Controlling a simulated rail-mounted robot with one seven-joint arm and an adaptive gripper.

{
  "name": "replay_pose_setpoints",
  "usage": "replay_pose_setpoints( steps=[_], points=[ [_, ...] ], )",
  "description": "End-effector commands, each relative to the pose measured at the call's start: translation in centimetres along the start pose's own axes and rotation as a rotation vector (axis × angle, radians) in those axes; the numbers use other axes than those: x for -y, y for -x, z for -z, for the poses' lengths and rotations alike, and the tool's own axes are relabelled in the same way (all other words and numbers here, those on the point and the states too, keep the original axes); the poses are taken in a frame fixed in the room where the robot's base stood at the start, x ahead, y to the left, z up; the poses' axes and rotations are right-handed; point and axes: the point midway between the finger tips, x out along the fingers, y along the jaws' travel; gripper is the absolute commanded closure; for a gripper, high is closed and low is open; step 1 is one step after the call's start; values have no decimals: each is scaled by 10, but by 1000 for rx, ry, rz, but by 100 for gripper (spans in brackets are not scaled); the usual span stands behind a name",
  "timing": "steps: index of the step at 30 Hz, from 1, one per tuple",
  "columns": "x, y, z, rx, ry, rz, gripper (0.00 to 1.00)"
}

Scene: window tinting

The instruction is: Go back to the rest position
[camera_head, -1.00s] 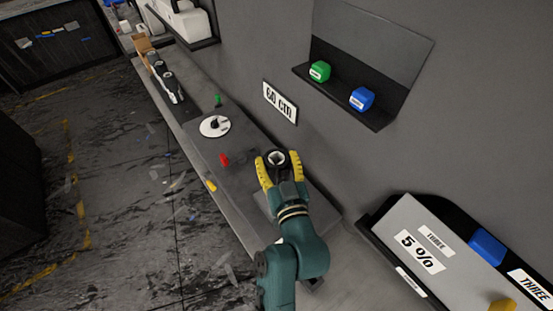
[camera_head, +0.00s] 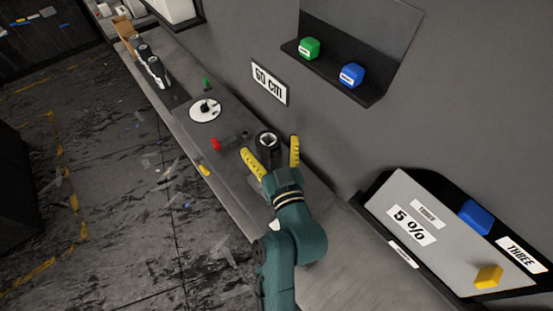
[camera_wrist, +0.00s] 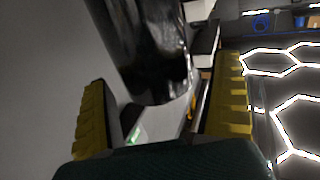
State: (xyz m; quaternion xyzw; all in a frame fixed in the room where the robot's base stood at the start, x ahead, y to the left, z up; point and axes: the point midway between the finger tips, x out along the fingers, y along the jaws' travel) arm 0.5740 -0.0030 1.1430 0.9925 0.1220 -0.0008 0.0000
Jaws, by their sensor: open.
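My gripper (camera_head: 273,160) has yellow fingers spread apart and is open. It is at the near end of the grey workbench fixture, just short of a dark cylinder (camera_head: 267,141) with a round light-centred top. The cylinder stands upright on the fixture and is apart from both fingers in the head view. In the wrist view the dark glossy cylinder (camera_wrist: 150,50) fills the upper middle, beyond and between the yellow fingers (camera_wrist: 165,120). My gripper holds nothing.
A white round dial (camera_head: 205,110), a red knob (camera_head: 216,144) and a green knob (camera_head: 207,84) are on the bench. Similar dark cylinders (camera_head: 152,68) stand farther back. A wall shelf holds green (camera_head: 309,48) and blue (camera_head: 352,75) blocks.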

Motion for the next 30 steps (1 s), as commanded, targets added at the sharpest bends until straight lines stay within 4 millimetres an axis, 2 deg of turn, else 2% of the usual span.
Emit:
replay_pose_setpoints(
  steps=[9, 13, 17, 25, 28, 29, 30],
  points=[
    [-1, 79, 0, 0, 1, -4, 5],
    [-1, 98, 0, -1, 0, -3, 5],
    [0, 105, 1, -2, 1, -2, 5],
    [2, 104, 4, -8, 3, 4, 5],
    [5, 90, 30, -61, 23, 21, 5],
    [7, 84, 44, -91, 35, 28, 5],
    [9, 78, 69, -139, 63, 32, 5]
  ],
)
